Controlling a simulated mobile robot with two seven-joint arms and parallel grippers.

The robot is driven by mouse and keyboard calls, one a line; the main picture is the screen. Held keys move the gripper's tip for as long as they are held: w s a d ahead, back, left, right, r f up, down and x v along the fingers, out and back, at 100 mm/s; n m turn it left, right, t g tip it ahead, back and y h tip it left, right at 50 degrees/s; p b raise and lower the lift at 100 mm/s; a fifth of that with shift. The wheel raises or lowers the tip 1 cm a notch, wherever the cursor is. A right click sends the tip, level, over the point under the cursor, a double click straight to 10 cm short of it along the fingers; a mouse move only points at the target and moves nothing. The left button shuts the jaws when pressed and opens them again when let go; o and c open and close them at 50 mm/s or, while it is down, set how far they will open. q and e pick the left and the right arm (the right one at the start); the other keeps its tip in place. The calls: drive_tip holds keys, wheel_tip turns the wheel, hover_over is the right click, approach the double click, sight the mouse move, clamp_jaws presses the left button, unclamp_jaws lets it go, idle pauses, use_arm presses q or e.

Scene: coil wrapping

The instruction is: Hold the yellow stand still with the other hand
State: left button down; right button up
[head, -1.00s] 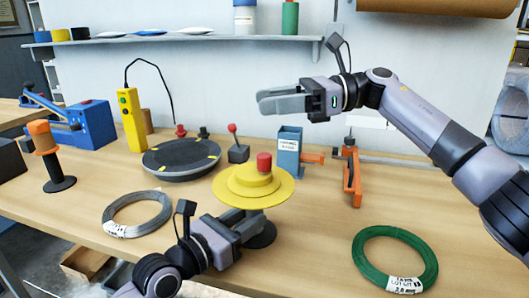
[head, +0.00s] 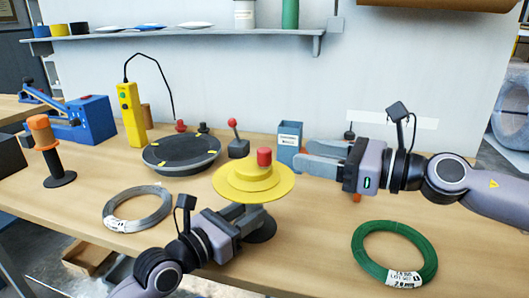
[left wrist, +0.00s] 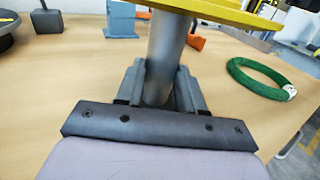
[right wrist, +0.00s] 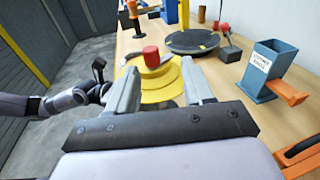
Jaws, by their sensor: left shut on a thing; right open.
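The yellow stand (head: 252,182) has stacked yellow discs, a red knob (head: 264,157) on top and a dark base on the table. My left gripper (head: 247,217) is shut on its grey post (left wrist: 166,55), below the discs, as the left wrist view shows. My right gripper (head: 318,157) is open and empty, to the right of the stand at about the height of the red knob. In the right wrist view the stand's discs (right wrist: 157,82) and red knob show beyond and between the open fingers (right wrist: 160,95). The stand looks upright.
A grey wire coil (head: 137,209) lies left of the stand and a green coil (head: 394,254) lies to the right. A black turntable (head: 181,153) is behind left. A blue bin (head: 289,142) stands close behind my right gripper. The front right table is otherwise clear.

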sight(264, 149)
drive_tip(key=shift+m+t, duration=0.7)
drive_tip(key=shift+w+a+f, duration=0.2)
drive_tip(key=shift+w+a, duration=0.35)
drive_tip(key=shift+a, duration=0.9)
drive_tip(key=shift+w+a+f, duration=0.15)
drive_tip(key=shift+w+a, duration=0.45)
drive_tip(key=shift+a, duration=0.8)
drive_tip(key=shift+w+a+f, duration=0.2)
drive_tip(key=shift+w+a, duration=0.35)
drive_tip(key=shift+a, duration=0.9)
drive_tip(key=c, duration=0.9)
